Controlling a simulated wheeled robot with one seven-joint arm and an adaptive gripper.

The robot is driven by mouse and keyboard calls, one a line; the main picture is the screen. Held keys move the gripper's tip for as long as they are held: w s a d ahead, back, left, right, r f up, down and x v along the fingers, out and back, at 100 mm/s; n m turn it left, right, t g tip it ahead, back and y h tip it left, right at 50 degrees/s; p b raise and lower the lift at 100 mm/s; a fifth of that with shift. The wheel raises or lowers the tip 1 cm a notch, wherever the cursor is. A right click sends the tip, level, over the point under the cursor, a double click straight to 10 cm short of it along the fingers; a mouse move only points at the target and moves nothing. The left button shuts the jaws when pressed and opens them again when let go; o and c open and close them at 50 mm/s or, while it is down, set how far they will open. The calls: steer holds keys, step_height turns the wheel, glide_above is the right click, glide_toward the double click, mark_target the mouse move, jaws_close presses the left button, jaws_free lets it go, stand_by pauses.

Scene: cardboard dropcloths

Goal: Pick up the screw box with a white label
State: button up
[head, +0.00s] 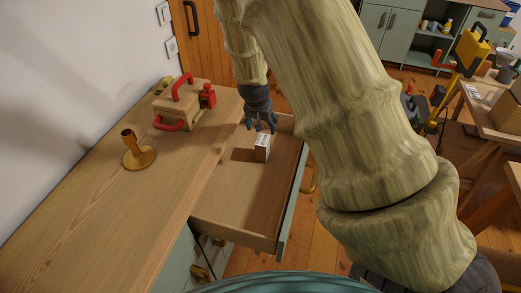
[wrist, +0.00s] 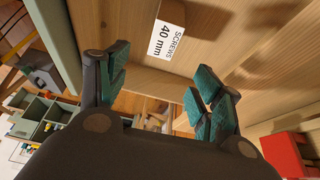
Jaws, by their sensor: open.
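The screw box (head: 262,148) is a small brown box with a white label, standing in an open wooden drawer (head: 235,205). In the wrist view the screw box (wrist: 172,14) is at the top, cut off by the frame edge, and its label reads "SCREWS 40 mm". My gripper (head: 262,127) is open and empty, just above and behind the box in the head view. Its two teal-padded fingers (wrist: 160,88) are spread in the wrist view, with the box beyond and above them. No contact with the box shows.
The drawer is otherwise bare around the box. On the wooden counter (head: 90,215) left of it stand a wooden toolbox with red parts (head: 182,103) and a yellow-brown holder (head: 137,152). A workbench (head: 490,115) stands at the right.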

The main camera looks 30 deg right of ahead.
steer(key=b, duration=0.4)
glide_above(263, 145)
steer(key=w, duration=0.1)
steer(key=f, duration=0.5)
steer(key=shift+a+f, duration=0.2)
steer(key=shift+f, duration=0.05)
steer(key=shift+s+p+x, duration=0.2)
steer(key=shift+p+x, duration=0.4)
steer(key=shift+x, duration=4.65)
steer(key=shift+f, duration=0.1)
steer(key=c, duration=1.2)
steer(key=shift+c, duration=0.2)
